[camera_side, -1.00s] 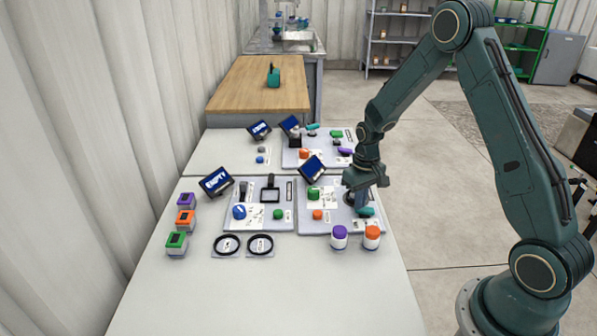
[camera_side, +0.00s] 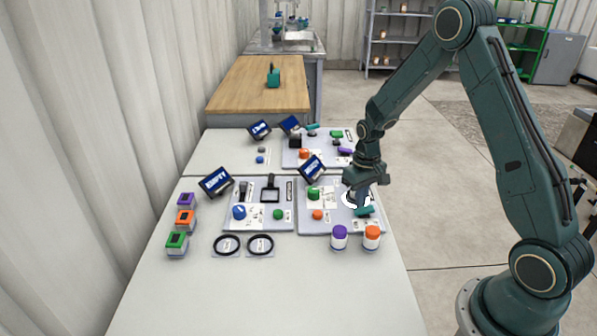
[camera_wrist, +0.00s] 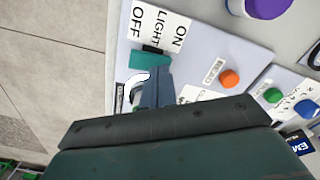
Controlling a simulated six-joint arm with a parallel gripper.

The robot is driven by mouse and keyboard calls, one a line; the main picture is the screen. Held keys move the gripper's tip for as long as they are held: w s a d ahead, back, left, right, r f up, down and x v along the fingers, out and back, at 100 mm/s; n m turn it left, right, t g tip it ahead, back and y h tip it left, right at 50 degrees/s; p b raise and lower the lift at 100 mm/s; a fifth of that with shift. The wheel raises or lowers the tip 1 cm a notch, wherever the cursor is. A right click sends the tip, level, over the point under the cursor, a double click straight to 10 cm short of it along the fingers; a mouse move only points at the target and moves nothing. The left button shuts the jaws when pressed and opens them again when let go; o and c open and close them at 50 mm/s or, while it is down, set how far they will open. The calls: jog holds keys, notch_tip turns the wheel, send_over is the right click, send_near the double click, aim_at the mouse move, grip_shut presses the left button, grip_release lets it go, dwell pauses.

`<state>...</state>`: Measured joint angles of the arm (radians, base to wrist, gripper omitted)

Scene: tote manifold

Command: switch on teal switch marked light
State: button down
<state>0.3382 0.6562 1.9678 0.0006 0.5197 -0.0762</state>
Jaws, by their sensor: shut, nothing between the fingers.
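The teal switch (camera_wrist: 150,61) is on a grey panel in the wrist view, beside a white label (camera_wrist: 158,28) reading ON, LIGHT and OFF. It also shows in the side view (camera_side: 364,211), at the panel's front right. My gripper (camera_wrist: 157,74) is shut and empty, with its tips at the switch, touching or very close. In the side view, my gripper (camera_side: 359,203) is low over the panel and covers part of this area. A ring (camera_side: 349,198) beside the switch is bright white, partly hidden by my gripper. The exact lever position is hard to tell.
A purple-capped jar (camera_side: 339,237) and an orange-capped jar (camera_side: 372,237) stand just in front of the panel. A green knob (camera_side: 313,193), an orange button (camera_side: 317,215) and a tilted screen (camera_side: 312,168) are to the left. The table's front is clear.

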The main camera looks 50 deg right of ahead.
jog(key=shift+r, duration=2.9)
notch_tip(320, 180, up, 10)
jog(key=t, duration=0.1)
send_over(359, 210)
jog(key=s+a, duration=0.3)
jog(key=a, duration=0.2)
jog(key=s+a+r+n+t, duration=0.2)
jog(key=s+a+r, duration=0.2)
jog(key=s+r, duration=0.2)
jog(key=s+a+r+t, duration=0.1)
jog(key=s+a+r, duration=0.1)
jog(key=s, duration=0.4)
jog(key=s+a+r+n+t, duration=0.1)
jog(key=s+a+r, duration=0.2)
jog(key=s, duration=0.4)
jog(key=shift+s+t, duration=0.2)
jog(key=shift+t, duration=0.1)
